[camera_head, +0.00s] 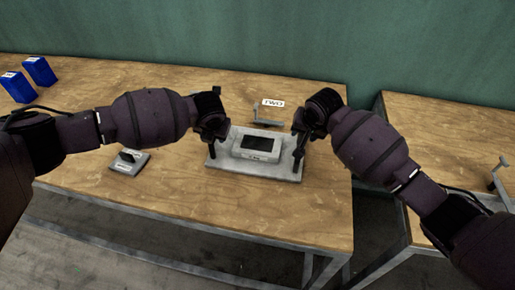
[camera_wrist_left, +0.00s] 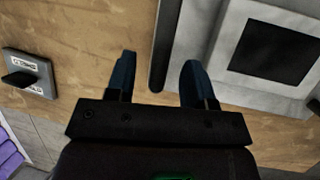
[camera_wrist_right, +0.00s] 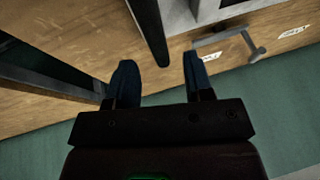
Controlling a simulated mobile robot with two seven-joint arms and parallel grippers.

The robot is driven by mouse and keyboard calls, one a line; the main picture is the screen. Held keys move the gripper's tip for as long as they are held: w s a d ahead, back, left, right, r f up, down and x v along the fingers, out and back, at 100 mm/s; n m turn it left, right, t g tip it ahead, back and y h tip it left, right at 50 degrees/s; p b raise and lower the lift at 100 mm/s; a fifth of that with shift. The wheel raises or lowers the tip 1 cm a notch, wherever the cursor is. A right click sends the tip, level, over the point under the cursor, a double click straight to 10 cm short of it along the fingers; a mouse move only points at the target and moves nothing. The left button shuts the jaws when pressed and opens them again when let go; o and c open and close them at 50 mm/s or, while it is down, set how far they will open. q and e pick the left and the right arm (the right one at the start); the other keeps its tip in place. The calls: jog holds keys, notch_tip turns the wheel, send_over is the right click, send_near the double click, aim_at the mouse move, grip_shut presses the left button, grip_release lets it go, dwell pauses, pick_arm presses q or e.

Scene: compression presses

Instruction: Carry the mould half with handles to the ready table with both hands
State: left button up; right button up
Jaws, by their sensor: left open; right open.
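The mould half (camera_head: 262,155) is a pale grey block with a dark square recess, on a wider grey plate on the near table. It also shows in the left wrist view (camera_wrist_left: 225,75). A dark handle bar stands at each side of it. My left gripper (camera_head: 211,138) is open at the left handle (camera_wrist_left: 165,45), which shows between and beyond its fingers. My right gripper (camera_head: 300,138) is open at the right handle (camera_wrist_right: 148,30), which likewise shows between and beyond its fingers. Contact cannot be told. I cannot tell which table is the ready table.
A small labelled plate with a dark grip (camera_head: 129,161) lies to the left. Blue boxes (camera_head: 40,71) stand at the far left. A grey bracket (camera_head: 267,122) and a "TWO" label (camera_head: 273,103) are behind the mould half. A second table (camera_head: 440,125) stands right, across a gap.

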aim_at(301, 135)
pick_arm(q)
jog(key=shift+x, duration=2.1)
pick_arm(e)
jog(key=shift+x, duration=2.05)
pick_arm(q)
jog(key=shift+c, duration=0.2)
pick_arm(e)
jog(key=shift+c, duration=0.2)
pick_arm(q)
grip_shut()
pick_arm(e)
grip_shut()
pick_arm(q)
jog(key=shift+w+r, duration=0.1)
jog(key=shift+r, duration=0.05)
pick_arm(e)
jog(key=shift+w+a+r, duration=0.1)
jog(key=shift+r, duration=0.05)
